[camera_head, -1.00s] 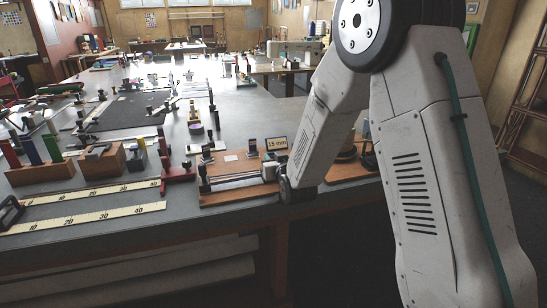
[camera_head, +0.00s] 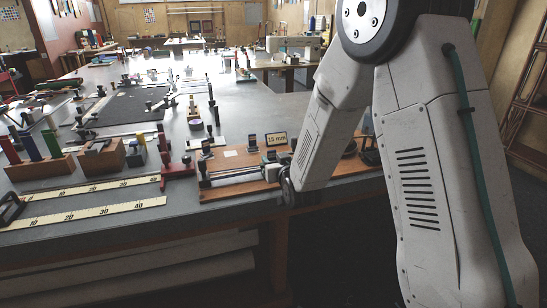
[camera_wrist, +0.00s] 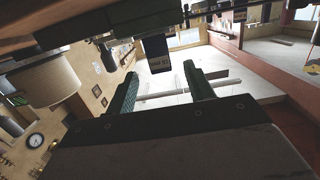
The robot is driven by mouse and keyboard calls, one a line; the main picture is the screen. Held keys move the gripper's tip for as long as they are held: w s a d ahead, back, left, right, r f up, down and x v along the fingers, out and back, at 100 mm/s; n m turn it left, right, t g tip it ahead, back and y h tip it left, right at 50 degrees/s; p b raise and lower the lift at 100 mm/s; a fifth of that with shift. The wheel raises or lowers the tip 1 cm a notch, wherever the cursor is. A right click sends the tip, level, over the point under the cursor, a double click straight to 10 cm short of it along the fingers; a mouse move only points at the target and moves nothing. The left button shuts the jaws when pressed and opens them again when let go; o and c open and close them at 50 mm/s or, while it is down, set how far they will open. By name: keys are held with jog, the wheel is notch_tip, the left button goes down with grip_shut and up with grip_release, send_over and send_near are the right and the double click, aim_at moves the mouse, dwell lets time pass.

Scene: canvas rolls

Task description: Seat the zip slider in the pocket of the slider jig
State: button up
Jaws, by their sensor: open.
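My gripper (camera_head: 268,160) is at the right part of a wooden board (camera_head: 235,191) near the front edge of the bench. In the wrist view its two dark green fingers (camera_wrist: 160,70) are apart, with nothing held between them. A dark block with a small pale label (camera_wrist: 157,62) shows beyond the gap between the fingertips, apart from them as far as I can tell. I cannot pick out the zip slider or the jig's pocket for certain in either view. The gripper and wrist hide part of the board.
A "15 mm" sign (camera_head: 277,139) and small dark stands (camera_head: 252,140) stand along the board's back. A red stand (camera_head: 180,178) is left of it. Yellow rulers (camera_head: 95,212) and wooden blocks (camera_head: 100,158) lie farther left. A round pale object (camera_wrist: 48,80) shows in the wrist view.

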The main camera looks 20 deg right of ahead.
jog(key=s, duration=0.5)
jog(key=shift+r, duration=0.3)
jog(key=s+d+r+g, duration=0.1)
jog(key=s+r+g, duration=0.3)
jog(key=s, duration=0.9)
jog(key=s+d+r+g, duration=0.1)
jog(key=s+r+g, duration=0.3)
jog(key=s, duration=0.9)
jog(key=s+d+r+g, duration=0.1)
jog(key=s+r+g, duration=0.2)
jog(key=s+g, duration=0.4)
jog(key=s, duration=0.6)
jog(key=shift+r, duration=0.4)
